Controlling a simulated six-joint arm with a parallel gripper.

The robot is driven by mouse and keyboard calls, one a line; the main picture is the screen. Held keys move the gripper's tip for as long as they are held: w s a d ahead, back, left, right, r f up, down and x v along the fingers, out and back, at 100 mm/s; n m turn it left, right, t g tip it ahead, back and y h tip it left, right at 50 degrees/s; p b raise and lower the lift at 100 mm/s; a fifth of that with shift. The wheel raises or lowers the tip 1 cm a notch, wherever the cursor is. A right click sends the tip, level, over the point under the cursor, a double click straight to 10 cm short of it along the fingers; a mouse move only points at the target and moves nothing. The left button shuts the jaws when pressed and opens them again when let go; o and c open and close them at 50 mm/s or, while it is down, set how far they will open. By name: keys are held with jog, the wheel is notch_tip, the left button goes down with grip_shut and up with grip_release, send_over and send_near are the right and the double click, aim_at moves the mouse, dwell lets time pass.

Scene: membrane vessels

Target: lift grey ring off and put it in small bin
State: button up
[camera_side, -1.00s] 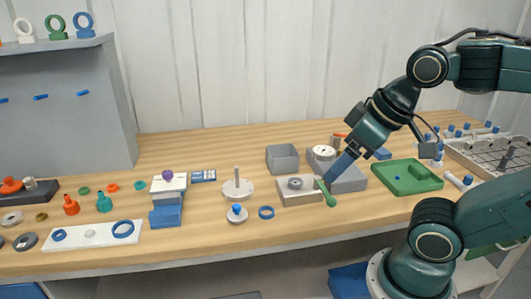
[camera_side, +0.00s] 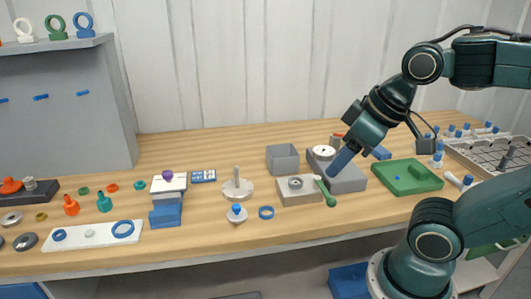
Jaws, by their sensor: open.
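A small round grey ring-shaped part (camera_side: 295,183) sits on top of a low light grey block (camera_side: 300,196) near the middle of the bench. I take it for the grey ring; its fit is too small to make out. The small bin (camera_side: 282,158) is an open grey box just behind the block, and its inside looks empty. My gripper (camera_side: 334,172) points down and left with its blue fingers above and right of the block, apart from the ring. It is open, and I see nothing held between the fingers.
A green-handled tool (camera_side: 326,193) lies against the block's right side. A larger grey box with a white dial (camera_side: 323,152) stands behind my fingers. A green tray (camera_side: 407,178) lies to the right. A round base with a post (camera_side: 237,187) stands left of the block.

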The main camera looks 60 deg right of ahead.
jog(key=w+d+n+g, duration=0.2)
jog(key=w+d+n, duration=0.2)
jog(key=w+n, duration=0.15)
jog(key=n+g, duration=0.4)
jog(key=n, duration=0.8)
send_over(296, 181)
notch_tip(296, 181, down, 8)
jog(key=shift+r, duration=0.25)
jog(key=shift+f, duration=0.1)
jog(key=shift+f, duration=4.2)
jog(key=shift+s+a+f, duration=0.1)
jog(key=shift+f, duration=2.5)
